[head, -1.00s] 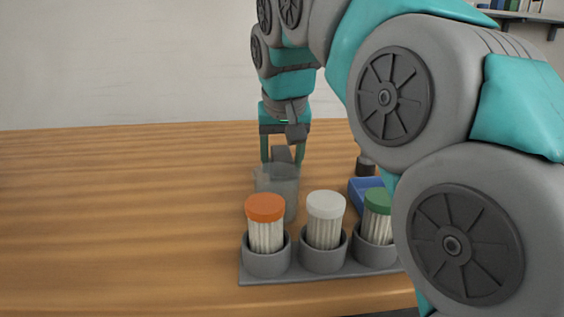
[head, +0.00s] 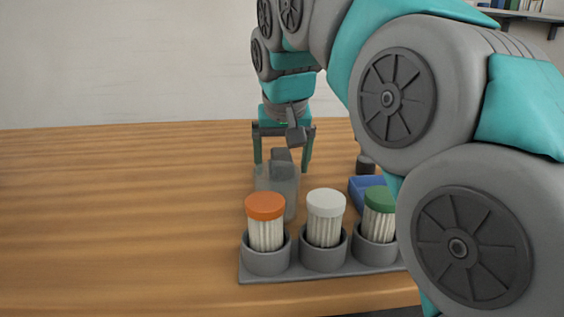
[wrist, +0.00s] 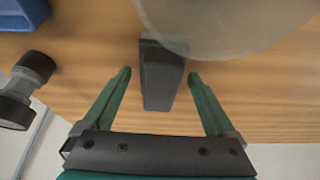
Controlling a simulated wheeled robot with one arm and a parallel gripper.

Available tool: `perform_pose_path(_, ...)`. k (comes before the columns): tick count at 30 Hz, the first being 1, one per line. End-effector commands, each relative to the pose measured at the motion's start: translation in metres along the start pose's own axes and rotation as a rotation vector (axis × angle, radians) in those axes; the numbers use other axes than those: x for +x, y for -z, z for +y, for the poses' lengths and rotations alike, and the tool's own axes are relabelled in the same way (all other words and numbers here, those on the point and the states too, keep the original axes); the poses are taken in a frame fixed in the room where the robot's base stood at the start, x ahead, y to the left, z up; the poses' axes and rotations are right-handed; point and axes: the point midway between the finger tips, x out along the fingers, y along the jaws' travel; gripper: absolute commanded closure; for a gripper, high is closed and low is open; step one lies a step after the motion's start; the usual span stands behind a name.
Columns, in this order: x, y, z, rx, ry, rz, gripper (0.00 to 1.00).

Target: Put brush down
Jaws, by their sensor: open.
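My gripper (head: 282,165) is open behind the row of capped jars, its green fingers spread on either side of a dark grey block (head: 281,156). In the wrist view the fingers (wrist: 159,75) stand clear of this block (wrist: 160,82), with a gap on both sides. The block adjoins a translucent grey container (head: 277,187) standing on the table; its round body (wrist: 230,15) shows at the top of the wrist view. No bristles are visible, so I cannot tell whether the block is the brush's handle or part of the container.
A grey rack (head: 300,273) at the table's front holds jars with orange (head: 265,206), white (head: 326,203) and green (head: 380,200) caps. A blue tray (head: 361,187) and a dark knobbed object (head: 366,165) are to the right. The wooden table (head: 120,210) is clear at left.

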Motion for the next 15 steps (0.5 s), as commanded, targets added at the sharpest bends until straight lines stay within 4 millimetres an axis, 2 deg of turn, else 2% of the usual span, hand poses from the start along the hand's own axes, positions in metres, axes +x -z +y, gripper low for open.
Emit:
perform_pose_path(5,-0.012,0.002,0.0,0.001,0.0,0.003,0.09)
perform_pose_path(15,-0.062,0.003,0.0,0.002,0.0,0.006,0.09)
